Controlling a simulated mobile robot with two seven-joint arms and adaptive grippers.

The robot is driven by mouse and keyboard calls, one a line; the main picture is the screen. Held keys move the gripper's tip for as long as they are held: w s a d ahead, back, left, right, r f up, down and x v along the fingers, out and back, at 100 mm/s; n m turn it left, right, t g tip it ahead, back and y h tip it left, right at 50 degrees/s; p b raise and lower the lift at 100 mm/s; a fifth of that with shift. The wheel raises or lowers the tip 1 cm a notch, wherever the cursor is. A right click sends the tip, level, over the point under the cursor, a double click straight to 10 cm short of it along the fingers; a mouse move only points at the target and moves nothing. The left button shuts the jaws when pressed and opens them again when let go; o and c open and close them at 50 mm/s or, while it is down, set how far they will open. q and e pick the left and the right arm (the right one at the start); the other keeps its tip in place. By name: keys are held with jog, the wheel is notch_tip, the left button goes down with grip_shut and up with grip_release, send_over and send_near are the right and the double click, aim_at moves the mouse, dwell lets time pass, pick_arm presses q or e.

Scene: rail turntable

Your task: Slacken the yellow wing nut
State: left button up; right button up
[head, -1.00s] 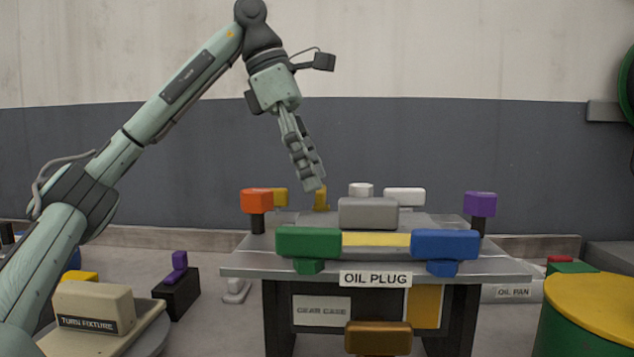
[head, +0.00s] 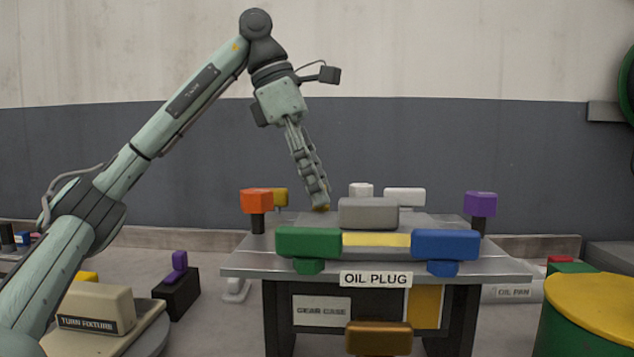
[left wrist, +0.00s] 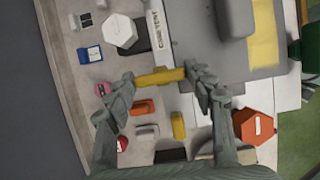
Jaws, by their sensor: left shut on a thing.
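The yellow wing nut (head: 321,208) is at the back of the grey bench top, behind the grey block, mostly hidden by my left gripper (head: 317,200). The left wrist view shows the wing nut (left wrist: 160,77) as a yellow bar lying crosswise between the two fingers of my left gripper (left wrist: 162,88). The fingers are shut on its two ends. My right gripper is in neither view.
A grey block (head: 368,213) stands just in front of the wing nut. An orange knob (head: 256,200) and a yellow block (head: 280,197) are to its left. Green (head: 308,242) and blue (head: 445,244) handles are at the bench front. A purple knob (head: 480,204) stands at right.

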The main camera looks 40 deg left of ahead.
pick_arm(q)
jog(key=shift+n, duration=0.3)
jog(key=n, duration=0.1)
jog(key=n+t+y, duration=0.1)
jog(key=n, duration=0.1)
jog(key=shift+s+d+n, duration=0.1)
jog(key=shift+d+n, duration=0.05)
jog(key=shift+n, duration=0.15)
jog(key=n+t+y, duration=0.1)
jog(key=n, duration=0.3)
jog(key=shift+y, duration=0.4)
jog(key=n+y, duration=0.1)
jog(key=n, duration=0.4)
jog(key=shift+d+r+y, duration=0.1)
jog(key=shift+d+y, duration=0.1)
jog(key=shift+y, duration=0.2)
jog(key=shift+d+n+y, duration=0.1)
jog(key=shift+n+y, duration=0.7)
jog(key=shift+n, duration=1.2)
jog(key=o, duration=1.2)
jog(key=shift+g, duration=0.3)
jog(key=shift+c, duration=0.2)
